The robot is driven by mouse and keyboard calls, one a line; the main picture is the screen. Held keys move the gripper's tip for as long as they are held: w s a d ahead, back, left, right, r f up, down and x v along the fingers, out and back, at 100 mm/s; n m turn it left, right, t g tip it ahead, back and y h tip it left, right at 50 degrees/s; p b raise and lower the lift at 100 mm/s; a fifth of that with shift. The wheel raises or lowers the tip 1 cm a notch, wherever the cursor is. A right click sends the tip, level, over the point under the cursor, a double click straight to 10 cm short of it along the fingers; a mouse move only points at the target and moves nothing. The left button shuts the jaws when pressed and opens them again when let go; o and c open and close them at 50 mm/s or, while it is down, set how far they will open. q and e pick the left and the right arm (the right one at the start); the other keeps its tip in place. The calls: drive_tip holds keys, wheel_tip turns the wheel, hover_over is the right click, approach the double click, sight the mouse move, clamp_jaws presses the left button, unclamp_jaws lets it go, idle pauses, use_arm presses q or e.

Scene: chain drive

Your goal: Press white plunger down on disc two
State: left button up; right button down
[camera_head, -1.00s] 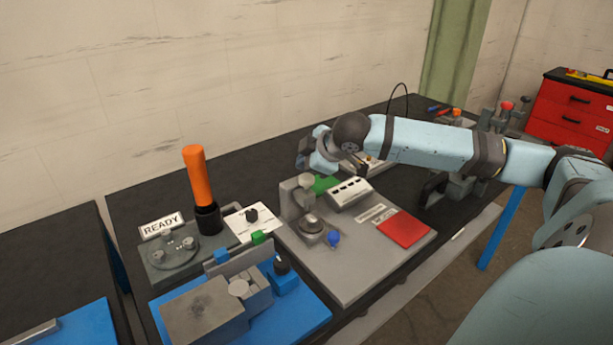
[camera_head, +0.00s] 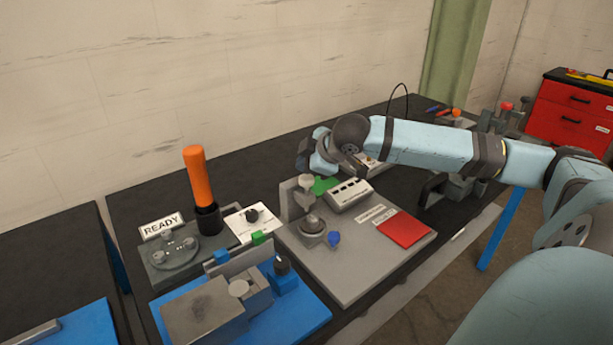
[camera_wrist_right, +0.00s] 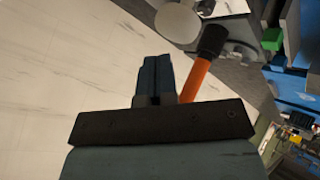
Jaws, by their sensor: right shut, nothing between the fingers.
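A pale plunger knob (camera_head: 305,181) stands on a grey press with an upright back plate (camera_head: 286,202) on the grey base plate. Below it sits a round metal disc (camera_head: 312,224); I cannot read any number on it. A pale round top, likely the plunger's, shows in the right wrist view (camera_wrist_right: 178,22). My right gripper (camera_head: 318,164) is just above and behind the knob in the head view. Its fingers (camera_wrist_right: 157,62) are shut and empty, pointing towards the pale top. I cannot tell whether they touch it. My left gripper is out of view.
A blue knob (camera_head: 334,238) and a red pad (camera_head: 404,231) lie on the base plate. A tall orange handle (camera_head: 198,176) stands at left by the READY sign (camera_head: 162,226). A white switch box (camera_head: 349,194) is close to the right of the press.

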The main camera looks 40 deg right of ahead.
drive_tip(key=shift+f, duration=0.25)
